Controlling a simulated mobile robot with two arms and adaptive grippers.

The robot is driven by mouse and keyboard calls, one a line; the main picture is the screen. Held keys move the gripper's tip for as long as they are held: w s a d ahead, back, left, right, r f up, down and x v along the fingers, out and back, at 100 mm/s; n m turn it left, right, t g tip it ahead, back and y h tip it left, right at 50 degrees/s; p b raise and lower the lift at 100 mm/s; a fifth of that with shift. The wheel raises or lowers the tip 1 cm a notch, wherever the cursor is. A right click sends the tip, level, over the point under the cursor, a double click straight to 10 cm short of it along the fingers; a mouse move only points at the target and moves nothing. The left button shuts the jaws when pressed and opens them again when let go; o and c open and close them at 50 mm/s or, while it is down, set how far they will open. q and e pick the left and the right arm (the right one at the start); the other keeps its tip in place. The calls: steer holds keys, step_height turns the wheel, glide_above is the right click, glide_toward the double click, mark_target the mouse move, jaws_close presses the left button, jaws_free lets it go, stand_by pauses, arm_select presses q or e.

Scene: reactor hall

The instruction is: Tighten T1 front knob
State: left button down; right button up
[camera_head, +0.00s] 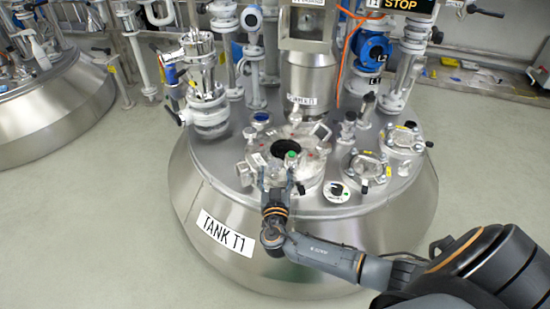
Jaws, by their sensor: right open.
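Tank T1 (330,228) is a large steel vessel with a white label on its front left side. On its top is a round central port (316,172) with a dark round opening in the middle and clamps around the rim. My right gripper (276,172) reaches in from the lower right and is open at the front edge of this port. Its fingers point away from me, over the front of the rim. The front knob cannot be made out clearly; the gripper covers that area. I cannot tell whether the fingers touch it. My left gripper is not in view.
A valve column (208,105) stands at the left of the tank top. A steel cylinder (310,80) rises behind the port. Flanged sight ports (370,167) and a blue valve (372,50) stand to the right. Another tank (60,100) is far left. The floor is clear.

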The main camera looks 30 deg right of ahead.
mark_target(275, 158)
steer(key=x, duration=0.6)
steer(key=shift+w+d, duration=0.25)
steer(key=shift+w, duration=0.15)
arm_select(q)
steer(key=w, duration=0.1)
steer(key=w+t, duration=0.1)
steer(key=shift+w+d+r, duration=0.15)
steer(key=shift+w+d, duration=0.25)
arm_select(e)
steer(key=c, duration=1.1)
steer(key=shift+f, duration=0.1)
steer(key=shift+c, duration=0.8)
